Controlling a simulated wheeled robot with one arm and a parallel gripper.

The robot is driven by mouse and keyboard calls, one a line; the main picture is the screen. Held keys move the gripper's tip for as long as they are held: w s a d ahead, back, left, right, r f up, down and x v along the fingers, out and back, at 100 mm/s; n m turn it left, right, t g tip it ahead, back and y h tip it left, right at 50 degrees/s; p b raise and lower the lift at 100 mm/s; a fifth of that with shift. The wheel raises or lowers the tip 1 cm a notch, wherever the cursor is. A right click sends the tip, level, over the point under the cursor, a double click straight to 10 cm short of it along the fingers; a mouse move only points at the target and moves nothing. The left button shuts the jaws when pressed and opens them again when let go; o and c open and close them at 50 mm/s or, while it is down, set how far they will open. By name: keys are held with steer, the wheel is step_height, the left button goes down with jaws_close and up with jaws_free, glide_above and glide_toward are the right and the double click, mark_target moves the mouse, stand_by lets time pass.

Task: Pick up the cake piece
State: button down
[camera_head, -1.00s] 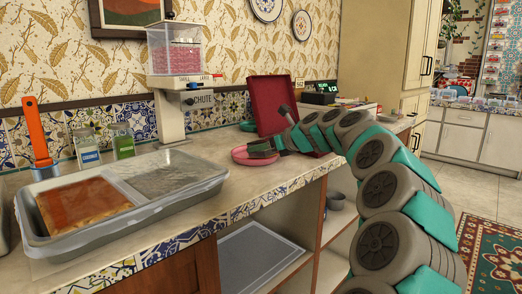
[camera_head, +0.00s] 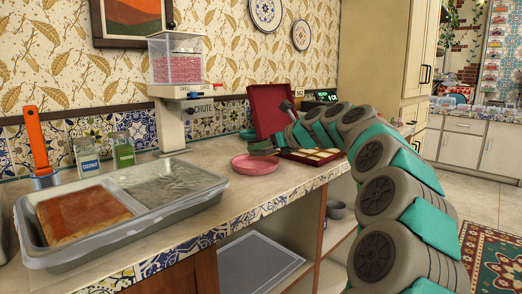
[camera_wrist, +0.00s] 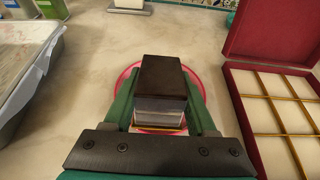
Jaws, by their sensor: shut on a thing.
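My gripper (camera_head: 262,148) is over the pink plate (camera_head: 256,165) on the counter. In the wrist view its two green fingers (camera_wrist: 160,78) are shut on the sides of a block with a dark brown top and pale grey sides, which I take as the cake piece (camera_wrist: 161,82). The pink plate (camera_wrist: 200,88) shows below and around the block. The block appears lifted above the plate; the exact gap is hard to tell. In the head view I cannot make out the block apart from the gripper.
An open red box (camera_head: 270,110) with gold-divided compartments stands right of the plate; it also shows in the wrist view (camera_wrist: 270,40). A grey tray (camera_head: 140,228) with a brown-orange sheet lies at left. The chute dispenser (camera_head: 172,118) stands behind. Bare counter lies between tray and plate.

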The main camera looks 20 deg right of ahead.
steer(key=s, duration=0.4)
steer(key=s+a+r, duration=0.1)
steer(key=s, duration=0.4)
steer(key=s+a, duration=0.1)
steer(key=s, duration=0.3)
steer(key=shift+s+a+r+b, duration=0.15)
steer(key=shift+s+a+b, duration=0.1)
steer(key=shift+b, duration=0.15)
steer(key=shift+s+a, duration=0.1)
steer(key=shift+s, duration=0.25)
steer(key=shift+s+a+b, duration=0.1)
steer(key=shift+a+b, duration=0.05)
steer(key=shift+b, duration=0.2)
steer(key=a+f+t+b, duration=0.1)
steer(key=b, duration=0.2)
steer(key=shift+w+a+y, duration=0.1)
steer(key=shift+w+y, duration=0.3)
steer(key=b, duration=0.1)
steer(key=w+t+b, duration=0.1)
steer(key=shift+w+a+b, duration=0.15)
steer(key=shift+a+b, duration=0.15)
steer(key=shift+b, duration=0.05)
steer(key=b, duration=0.1)
glide_above(255, 166)
steer(key=shift+d+f+t, duration=0.1)
steer(key=shift+f+t, duration=0.2)
steer(key=shift+f, duration=0.2)
step_height(255, 166, down, 4)
steer(key=shift+r+b, duration=0.2)
steer(key=shift+b, duration=0.5)
